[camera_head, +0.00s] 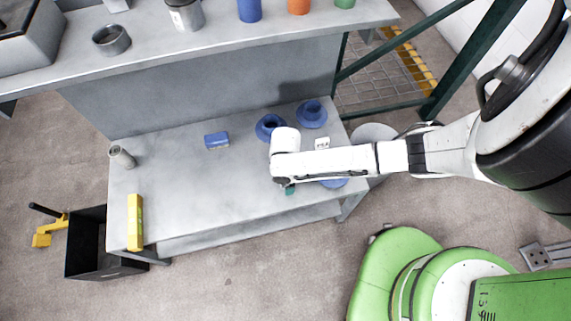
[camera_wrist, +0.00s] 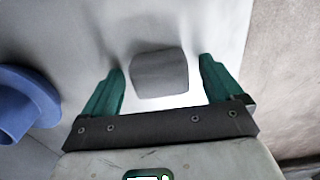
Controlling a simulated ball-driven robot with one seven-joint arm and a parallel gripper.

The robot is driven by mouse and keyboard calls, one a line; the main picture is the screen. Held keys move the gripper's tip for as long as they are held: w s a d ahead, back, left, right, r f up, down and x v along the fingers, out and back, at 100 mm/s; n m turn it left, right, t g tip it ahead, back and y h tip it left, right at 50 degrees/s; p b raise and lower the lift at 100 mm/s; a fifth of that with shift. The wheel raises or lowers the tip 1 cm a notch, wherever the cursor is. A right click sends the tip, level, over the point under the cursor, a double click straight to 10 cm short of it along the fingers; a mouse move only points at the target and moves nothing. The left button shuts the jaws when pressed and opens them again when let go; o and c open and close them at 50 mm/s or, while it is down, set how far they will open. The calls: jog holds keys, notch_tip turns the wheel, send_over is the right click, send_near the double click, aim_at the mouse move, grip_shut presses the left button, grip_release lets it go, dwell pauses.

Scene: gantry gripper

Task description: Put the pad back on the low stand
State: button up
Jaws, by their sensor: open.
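A small grey block with rounded corners, which looks like the pad (camera_wrist: 160,74), lies on the grey bench surface in the wrist view. My gripper (camera_wrist: 160,82) is open, with one green finger on each side of the block and visible gaps to both. In the head view my gripper (camera_head: 289,189) is over the bench's front right part, and my arm hides the block there. A blue round piece with a flared base (camera_wrist: 26,100) stands to the left in the wrist view. I cannot tell which piece is the low stand.
On the lower bench (camera_head: 190,185) are two blue flared pieces (camera_head: 312,114), a blue block (camera_head: 216,140), a small white box (camera_head: 322,143), a grey can (camera_head: 122,157) and a yellow bar (camera_head: 135,222). Another blue piece (camera_head: 334,183) is partly hidden by my arm. The bench's middle is clear.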

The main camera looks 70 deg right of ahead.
jog(key=shift+r, duration=0.1)
notch_tip(320, 180, up, 11)
jog(key=p, duration=0.3)
jog(key=s+a+r+m, duration=0.4)
jog(key=s+a, duration=0.2)
jog(key=s, duration=0.2)
jog(key=a+r+m+t, duration=0.1)
jog(key=a+r+m, duration=0.2)
jog(key=r, duration=0.4)
jog(key=shift+w+a+m, duration=0.3)
jog(key=shift+m, duration=0.2)
